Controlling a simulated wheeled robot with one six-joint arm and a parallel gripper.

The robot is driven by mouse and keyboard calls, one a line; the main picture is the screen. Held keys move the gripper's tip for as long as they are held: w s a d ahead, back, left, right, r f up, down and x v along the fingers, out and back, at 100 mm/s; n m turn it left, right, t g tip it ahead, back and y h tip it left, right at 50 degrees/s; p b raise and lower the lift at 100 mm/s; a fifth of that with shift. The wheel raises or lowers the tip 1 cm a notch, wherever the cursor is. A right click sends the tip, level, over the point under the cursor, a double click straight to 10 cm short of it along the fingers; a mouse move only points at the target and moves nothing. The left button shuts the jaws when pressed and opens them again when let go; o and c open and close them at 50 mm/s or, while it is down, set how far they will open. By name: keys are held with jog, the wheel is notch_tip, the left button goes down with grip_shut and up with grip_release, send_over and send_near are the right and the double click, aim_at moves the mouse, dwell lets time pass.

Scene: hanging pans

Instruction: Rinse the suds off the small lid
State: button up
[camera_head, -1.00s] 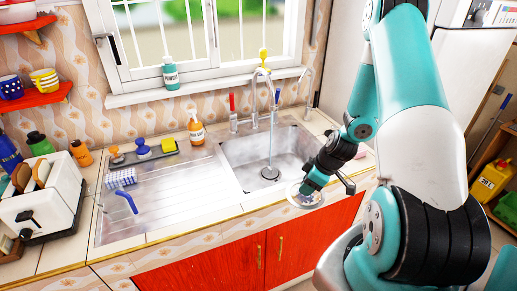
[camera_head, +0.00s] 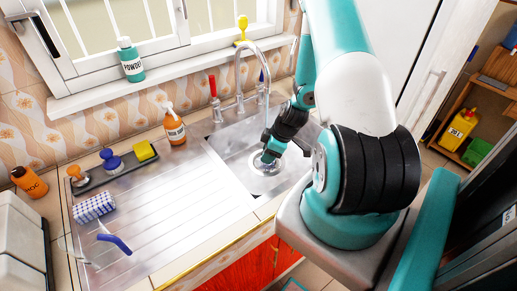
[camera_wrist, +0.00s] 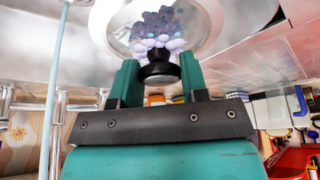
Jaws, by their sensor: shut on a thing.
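The small lid (camera_wrist: 205,28) is clear and round with a pale rim. Purple-white suds (camera_wrist: 160,22) cover its middle around the black knob (camera_wrist: 158,70). My gripper (camera_wrist: 159,76) is shut on the knob, its two teal fingers on either side. In the head view my gripper (camera_head: 270,156) reaches into the sink basin (camera_head: 231,146), and the lid (camera_head: 262,168) is in or just above it, partly hidden. The curved tap (camera_head: 240,62) stands behind the basin. A water stream (camera_wrist: 54,70) runs to the left of the lid in the wrist view, apart from its rim.
An orange soap bottle (camera_head: 175,128) stands left of the basin. A tray with stoppers and a yellow sponge (camera_head: 145,150) lies behind. A red-handled tap (camera_head: 214,97) rises beside the spout.

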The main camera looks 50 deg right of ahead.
jog(key=w+d+f+b, duration=0.2)
jog(key=w+d+b, duration=0.3)
jog(key=w+d, duration=0.3)
jog(key=shift+d+f, duration=0.4)
jog(key=shift+d, duration=1.35)
jog(key=shift+s+d, duration=0.1)
jog(key=shift+s, duration=0.05)
jog(key=shift+s+d, duration=0.25)
jog(key=shift+s, duration=0.1)
jog(key=shift+w+a+b, duration=0.1)
jog(key=shift+w+b, duration=0.05)
jog(key=shift+b, duration=0.15)
jog(key=shift+w+a, duration=0.25)
jog(key=shift+w, duration=0.1)
